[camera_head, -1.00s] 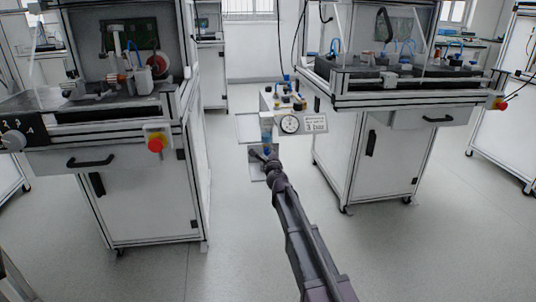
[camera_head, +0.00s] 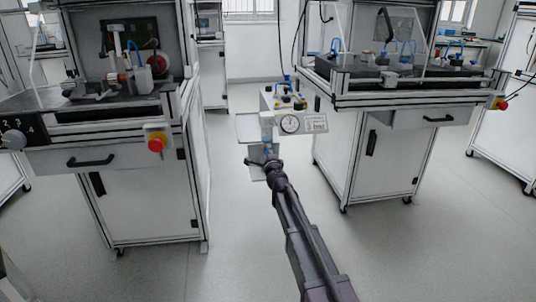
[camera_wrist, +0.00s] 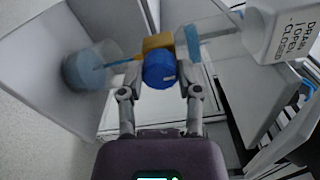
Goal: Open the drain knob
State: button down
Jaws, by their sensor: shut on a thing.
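The blue drain knob (camera_wrist: 160,70) sits at the middle of the wrist view, in front of a brass-coloured fitting (camera_wrist: 157,42). My gripper (camera_wrist: 160,88) is shut on the knob, with one finger on each side of it. In the head view my gripper (camera_head: 268,161) is at the lower part of the unit with the round gauge (camera_head: 290,124). The knob is small and partly hidden there. A white label (camera_wrist: 290,35) reads "DRAIN", "OPEN" and "CLOSED" at the upper right of the wrist view.
A clear cup with blue liquid (camera_wrist: 92,68) stands left of the knob, with a blue tube reaching into it. A clear bowl (camera_wrist: 205,38) is to the right. White workstation cabinets stand on the left (camera_head: 155,200) and right (camera_head: 380,165), with open floor between.

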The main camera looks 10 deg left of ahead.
jog(key=shift+w, duration=0.1)
jog(key=shift+c, duration=1.5)
grip_release()
jog(key=v, duration=1.2)
